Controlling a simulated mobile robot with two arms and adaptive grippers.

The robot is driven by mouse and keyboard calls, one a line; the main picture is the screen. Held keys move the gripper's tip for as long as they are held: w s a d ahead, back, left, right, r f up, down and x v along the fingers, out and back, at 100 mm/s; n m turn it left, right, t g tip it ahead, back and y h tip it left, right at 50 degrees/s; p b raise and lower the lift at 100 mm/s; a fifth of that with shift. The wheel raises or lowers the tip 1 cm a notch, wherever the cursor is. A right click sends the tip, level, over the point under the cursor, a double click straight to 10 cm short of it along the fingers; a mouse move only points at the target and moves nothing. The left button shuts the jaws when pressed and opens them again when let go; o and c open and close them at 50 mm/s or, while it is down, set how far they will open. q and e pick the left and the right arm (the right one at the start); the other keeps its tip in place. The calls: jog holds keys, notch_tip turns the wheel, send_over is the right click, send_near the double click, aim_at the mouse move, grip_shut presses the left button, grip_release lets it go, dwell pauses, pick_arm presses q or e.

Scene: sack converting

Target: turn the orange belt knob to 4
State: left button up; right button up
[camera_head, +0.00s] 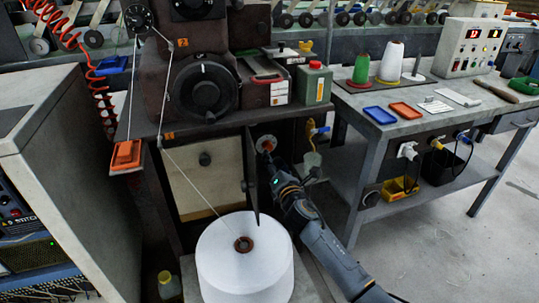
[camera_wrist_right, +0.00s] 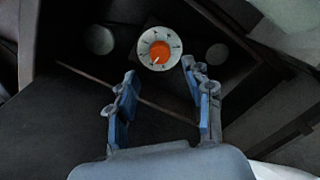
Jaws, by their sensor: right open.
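The orange belt knob (camera_wrist_right: 160,52) sits at the centre of a pale round dial with dark marks around it in the right wrist view. A light pointer mark on the knob aims toward the lower left; the numbers are too small to read. In the head view the knob (camera_head: 267,144) shows small inside the recess under the machine table. My right gripper (camera_wrist_right: 157,98) is open and empty, with its two blue-padded fingers on either side below the dial, apart from the knob. In the head view my right gripper (camera_head: 266,158) reaches into the recess just below the knob. My left gripper is not in view.
An open dark door panel (camera_head: 251,177) stands close left of my right arm. A large white thread cone (camera_head: 245,262) stands below it. A blue-handled valve (camera_head: 316,130) is right of the recess. A workbench (camera_head: 400,128) with trays stands further right.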

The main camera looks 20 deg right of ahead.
aim_at(268, 148)
jog(key=w+b, duration=0.1)
jog(key=w, duration=0.3)
jog(key=shift+w+f, duration=0.15)
jog(key=shift+w, duration=0.75)
grip_shut()
